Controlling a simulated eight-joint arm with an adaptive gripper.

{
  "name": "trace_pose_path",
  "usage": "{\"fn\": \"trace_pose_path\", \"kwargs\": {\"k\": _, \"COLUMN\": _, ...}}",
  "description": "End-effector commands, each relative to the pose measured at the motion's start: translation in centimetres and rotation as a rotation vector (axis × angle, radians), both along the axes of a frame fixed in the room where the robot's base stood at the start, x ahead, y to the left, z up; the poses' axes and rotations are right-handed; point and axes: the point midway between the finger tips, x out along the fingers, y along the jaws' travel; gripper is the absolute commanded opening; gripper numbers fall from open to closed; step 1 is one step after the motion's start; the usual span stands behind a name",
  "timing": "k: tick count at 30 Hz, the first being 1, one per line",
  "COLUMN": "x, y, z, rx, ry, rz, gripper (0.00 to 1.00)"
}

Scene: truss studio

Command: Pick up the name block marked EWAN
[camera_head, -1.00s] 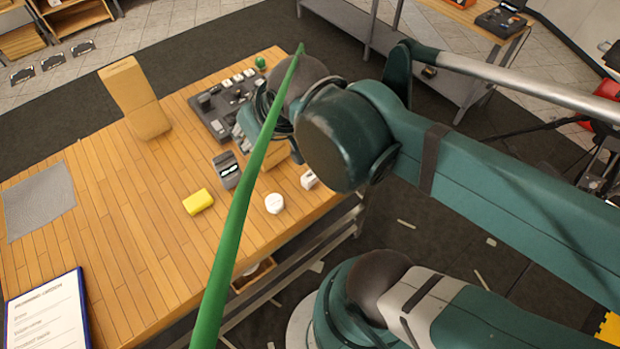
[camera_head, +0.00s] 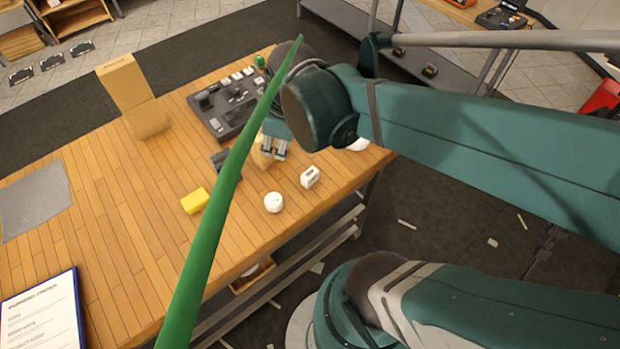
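No lettering reading EWAN is legible, so I cannot tell which item is the name block. A small white block (camera_head: 310,177) with a dark mark on its face stands near the table's right edge. A tan block (camera_head: 262,158) sits just below my gripper, partly covered by it. My gripper (camera_head: 274,147) points down at the table's right part, its two grey fingertips slightly apart. No object shows between them. Whether it touches the tan block cannot be told. A dark block (camera_head: 219,159) is partly hidden behind the green strip.
The wooden table (camera_head: 120,220) also holds a yellow block (camera_head: 194,201), a round white item (camera_head: 273,202), a dark tray (camera_head: 226,110) of small parts, a tall tan block (camera_head: 133,95), a grey mat (camera_head: 36,200) and a framed sheet (camera_head: 40,315). A green strip (camera_head: 225,185) crosses the view.

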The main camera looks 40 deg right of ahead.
Motion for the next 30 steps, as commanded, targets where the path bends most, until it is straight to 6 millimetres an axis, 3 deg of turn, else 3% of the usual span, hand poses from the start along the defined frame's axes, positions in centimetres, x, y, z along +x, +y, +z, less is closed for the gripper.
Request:
{"fn": "trace_pose_path", "kwargs": {"k": 21, "x": -1.5, "y": -6.7, "z": -10.3, "rx": -0.143, "ry": 0.291, "rz": 0.720, "gripper": 0.37}}
{"fn": "trace_pose_path", "kwargs": {"k": 30, "x": -2.6, "y": -8.4, "z": -13.1, "rx": -0.136, "ry": 0.351, "rz": 0.951, "gripper": 0.37}}
